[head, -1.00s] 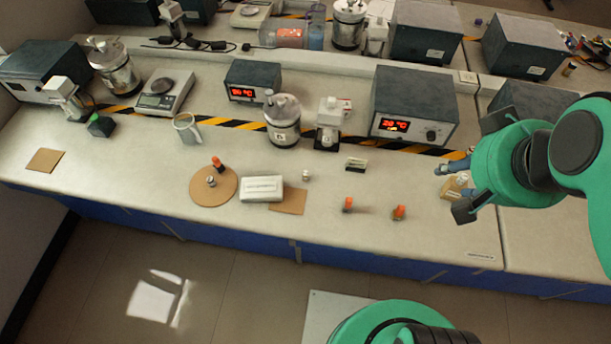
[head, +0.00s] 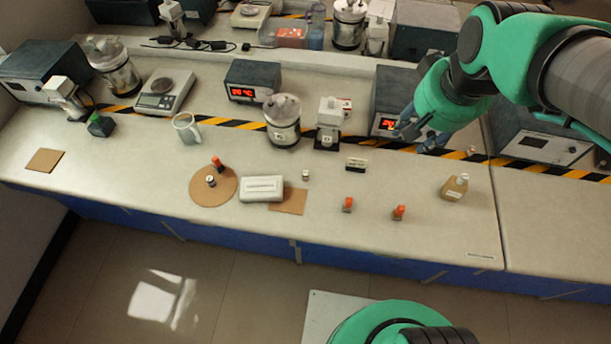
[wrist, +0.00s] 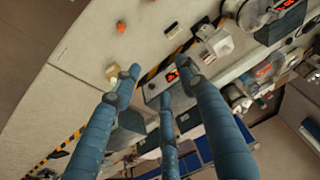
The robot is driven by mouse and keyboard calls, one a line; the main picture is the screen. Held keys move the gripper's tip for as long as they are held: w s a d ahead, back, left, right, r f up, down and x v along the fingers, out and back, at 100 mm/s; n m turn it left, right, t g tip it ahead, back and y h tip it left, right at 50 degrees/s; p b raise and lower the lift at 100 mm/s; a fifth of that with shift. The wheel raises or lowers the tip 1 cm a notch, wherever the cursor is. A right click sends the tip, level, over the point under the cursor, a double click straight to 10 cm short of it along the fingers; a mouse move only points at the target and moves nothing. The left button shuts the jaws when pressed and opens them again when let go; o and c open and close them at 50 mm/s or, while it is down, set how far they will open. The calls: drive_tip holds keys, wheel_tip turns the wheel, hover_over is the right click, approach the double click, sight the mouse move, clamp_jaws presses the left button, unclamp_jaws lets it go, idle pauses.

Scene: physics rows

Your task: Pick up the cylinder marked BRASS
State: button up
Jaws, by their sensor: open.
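No marking BRASS is legible in any view. A small metal cylinder (head: 210,181) stands on the round cork mat (head: 199,195). Another small, pale cylinder (head: 306,175) stands on the bare bench to its right. I cannot tell which of them, if either, is marked BRASS. My gripper (head: 422,138) is over the back right of the bench, in front of the right-hand heater box, well apart from both cylinders. In the wrist view my gripper (wrist: 160,78) has its blue fingers spread and empty.
A white case (head: 262,188) lies between the cork mat and a square cork sheet (head: 292,202). Two orange-topped items (head: 348,204) (head: 399,212) stand near the front edge. A yellowish bottle (head: 455,188) stands at right. Flasks and instruments line the back. The front right bench is mostly clear.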

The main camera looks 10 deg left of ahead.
drive_tip(key=w+a+f, duration=0.4)
drive_tip(key=w+a, duration=0.1)
drive_tip(key=n+g, duration=0.2)
drive_tip(key=g, duration=0.2)
hover_over(306, 173)
wheel_tip(306, 173, down, 26)
drive_tip(key=shift+r+h, duration=0.2)
drive_tip(key=shift+h, duration=0.1)
drive_tip(key=shift+w+a+f, duration=0.1)
drive_tip(key=shift+f+b, duration=0.95)
drive_tip(key=shift+f, duration=3.25)
drive_tip(key=shift+f+b, duration=0.65)
drive_tip(key=shift+f, duration=1.95)
